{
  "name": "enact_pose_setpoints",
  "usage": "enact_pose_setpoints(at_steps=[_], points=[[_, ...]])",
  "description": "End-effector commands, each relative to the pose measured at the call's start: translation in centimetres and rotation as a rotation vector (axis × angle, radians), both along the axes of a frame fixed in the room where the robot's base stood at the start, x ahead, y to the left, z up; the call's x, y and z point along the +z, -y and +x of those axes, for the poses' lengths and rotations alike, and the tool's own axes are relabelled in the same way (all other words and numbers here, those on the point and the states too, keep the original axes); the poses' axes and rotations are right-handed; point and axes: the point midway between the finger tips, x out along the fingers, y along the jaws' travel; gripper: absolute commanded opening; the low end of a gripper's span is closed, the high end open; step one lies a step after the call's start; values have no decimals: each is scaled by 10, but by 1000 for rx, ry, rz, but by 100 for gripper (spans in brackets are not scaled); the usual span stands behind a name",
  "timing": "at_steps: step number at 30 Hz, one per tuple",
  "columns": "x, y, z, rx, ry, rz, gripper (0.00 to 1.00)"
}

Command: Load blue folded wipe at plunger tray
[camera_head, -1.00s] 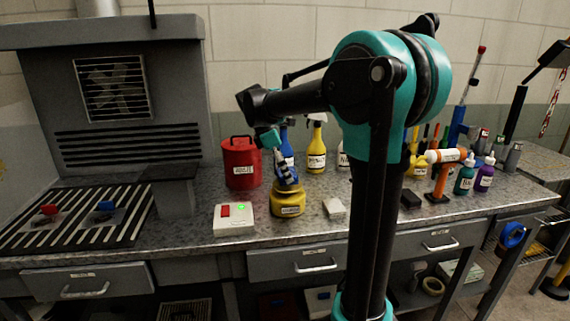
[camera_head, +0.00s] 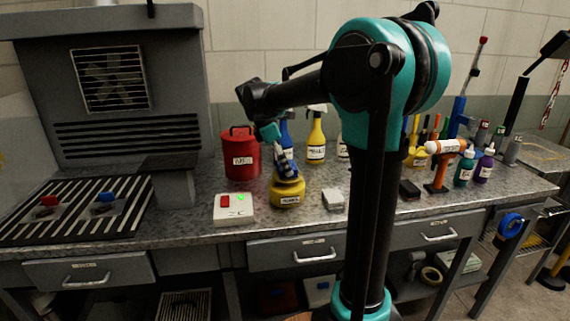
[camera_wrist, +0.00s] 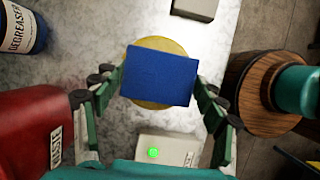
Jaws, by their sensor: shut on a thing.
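The blue folded wipe (camera_wrist: 159,77) is a flat blue rectangle between the two fingers of my gripper (camera_wrist: 160,84) in the wrist view. My gripper is shut on it by its left and right edges. Directly behind the wipe in that view is the round yellow plunger can (camera_wrist: 152,46), mostly covered by it. In the head view my gripper (camera_head: 284,166) points down just above the yellow plunger can (camera_head: 287,193) on the bench. Whether the wipe touches the can's top tray is unclear. In the head view the wipe is hard to separate from the blue bottle behind.
A red waste can (camera_head: 240,158) stands close on the left, and a white box with a green light (camera_head: 234,208) in front. A small grey block (camera_head: 332,199) lies to the right. A yellow spray bottle (camera_head: 316,140) stands behind. A slotted grille (camera_head: 75,212) lies far left.

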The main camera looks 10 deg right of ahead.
Motion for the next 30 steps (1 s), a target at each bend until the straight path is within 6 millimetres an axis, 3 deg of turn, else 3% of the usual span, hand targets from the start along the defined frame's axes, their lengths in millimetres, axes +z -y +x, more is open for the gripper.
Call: enact_pose_setpoints(at_steps=[30], points=[[-11, 0, 0, 0, 0, 0, 48]])
